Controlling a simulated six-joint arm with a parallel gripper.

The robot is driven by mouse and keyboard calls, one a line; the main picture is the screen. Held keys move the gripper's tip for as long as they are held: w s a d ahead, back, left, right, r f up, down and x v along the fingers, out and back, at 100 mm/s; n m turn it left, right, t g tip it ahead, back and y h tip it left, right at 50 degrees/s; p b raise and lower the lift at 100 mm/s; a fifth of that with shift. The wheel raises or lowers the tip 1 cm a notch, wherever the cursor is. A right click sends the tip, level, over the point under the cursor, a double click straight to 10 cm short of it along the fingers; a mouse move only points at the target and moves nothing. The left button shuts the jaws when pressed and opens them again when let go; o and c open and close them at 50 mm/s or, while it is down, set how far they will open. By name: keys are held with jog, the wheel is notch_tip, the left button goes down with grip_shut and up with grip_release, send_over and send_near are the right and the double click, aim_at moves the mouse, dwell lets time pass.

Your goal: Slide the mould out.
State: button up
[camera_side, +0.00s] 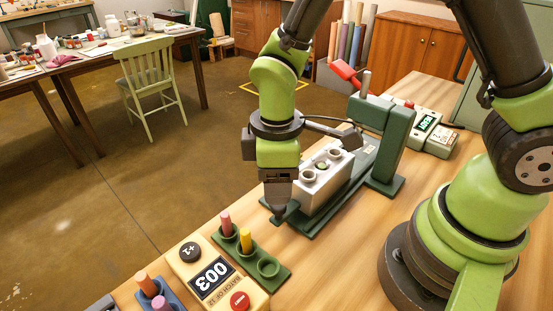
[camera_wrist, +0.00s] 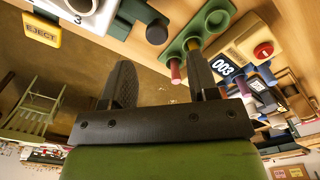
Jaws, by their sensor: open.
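The mould (camera_side: 321,188) is a pale metal block with round holes in its top. It sits on the green bed (camera_side: 312,222) of the press (camera_side: 379,136). In the side view my gripper (camera_side: 277,213) points down at the mould's near left end and hides part of it. In the wrist view my gripper (camera_wrist: 160,66) has its two dark fingers apart, with nothing held between them. A black knob (camera_wrist: 157,33) shows just beyond the fingertips; contact is not visible. A yellow EJECT label (camera_wrist: 41,30) is at the upper left.
A green holder (camera_side: 269,268) with a pink stick, a yellow stick and an empty cup stands close in front. A counter box (camera_side: 212,280) reading 003 is beside it. The press has a red-handled lever (camera_side: 345,71). A device with a lit display (camera_side: 427,122) stands behind.

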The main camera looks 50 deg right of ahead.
jog(key=shift+r, duration=2.1)
jog(key=s+d+r+m+t+y, duration=0.1)
jog(key=s+d+r+m+t, duration=0.2)
jog(key=s+r+m, duration=0.2)
jog(key=s+d+r+m+t+y, duration=0.1)
jog(key=s+d+r+m+t, duration=0.3)
jog(key=s+r+m, duration=0.2)
notch_tip(320, 180, up, 4)
jog(key=shift+d+r+m, duration=0.25)
jog(key=shift+m, duration=0.85)
jog(key=shift+s, duration=0.1)
